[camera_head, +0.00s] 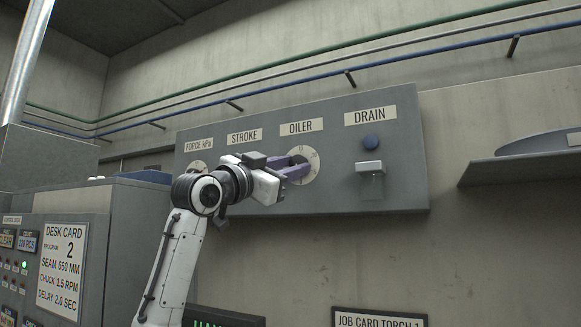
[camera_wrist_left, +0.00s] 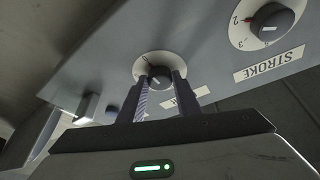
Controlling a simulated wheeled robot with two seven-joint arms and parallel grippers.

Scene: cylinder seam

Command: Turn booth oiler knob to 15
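The oiler knob is a dark round knob on a pale dial (camera_head: 305,160) under the OILER label (camera_head: 301,127) on the grey wall panel. My left gripper (camera_head: 292,170) reaches it from the left in the head view and covers much of the dial. In the left wrist view the oiler knob (camera_wrist_left: 160,76) lies between the two fingertips of my left gripper (camera_wrist_left: 162,82). The fingers stand apart, one on each side of the knob. I cannot tell whether they touch it. My right gripper is not in view.
The stroke knob (camera_wrist_left: 273,22) shows in the left wrist view, beside the oiler. A blue DRAIN button (camera_head: 372,142) with a pale block below it is to the right. A force dial (camera_head: 197,168) is at the left. A grey shelf (camera_head: 520,165) juts out at far right.

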